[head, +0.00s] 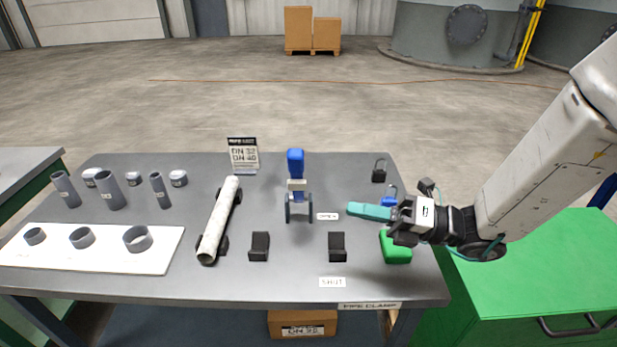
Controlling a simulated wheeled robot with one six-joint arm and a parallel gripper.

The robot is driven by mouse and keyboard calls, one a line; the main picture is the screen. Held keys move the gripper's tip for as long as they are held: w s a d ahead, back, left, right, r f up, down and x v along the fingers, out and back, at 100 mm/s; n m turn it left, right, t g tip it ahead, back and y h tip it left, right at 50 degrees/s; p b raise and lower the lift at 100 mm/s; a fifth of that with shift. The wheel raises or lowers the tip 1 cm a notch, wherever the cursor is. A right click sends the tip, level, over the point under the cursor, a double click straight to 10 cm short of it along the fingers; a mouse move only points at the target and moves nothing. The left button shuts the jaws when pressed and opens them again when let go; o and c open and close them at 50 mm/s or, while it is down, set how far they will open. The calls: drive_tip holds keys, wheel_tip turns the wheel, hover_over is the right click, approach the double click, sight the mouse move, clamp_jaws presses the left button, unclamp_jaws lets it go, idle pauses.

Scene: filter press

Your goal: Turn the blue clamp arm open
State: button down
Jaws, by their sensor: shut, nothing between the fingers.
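The blue clamp arm (295,160) stands at the back middle of the grey table, its blue end pointing up and away from me. Its lower end joins a grey clamp (299,208) with ring-like sides. A small "OPEN" label (327,216) lies just right of the clamp, and a "SHUT" label (332,282) lies nearer the front edge. My gripper (352,209) is to the right of the clamp, with its teal fingers pointing left. The fingers are shut, empty and apart from the blue arm.
Two black blocks (259,246) (337,246) stand in front of the clamp. A white pipe (220,219) lies left. A green block (396,248), a blue item (389,196) and a padlock (379,170) are around my gripper. Grey tubes (110,190) stand at far left.

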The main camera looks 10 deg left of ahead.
sight(297, 182)
drive_tip(key=w+a+r, duration=0.1)
drive_tip(key=w+a, duration=0.1)
drive_tip(key=a, duration=0.3)
drive_tip(key=w+a+r+m, duration=0.1)
drive_tip(key=w+a, duration=0.1)
drive_tip(key=a, duration=0.4)
drive_tip(key=shift+r+t, duration=0.25)
drive_tip(key=shift+t, duration=0.05)
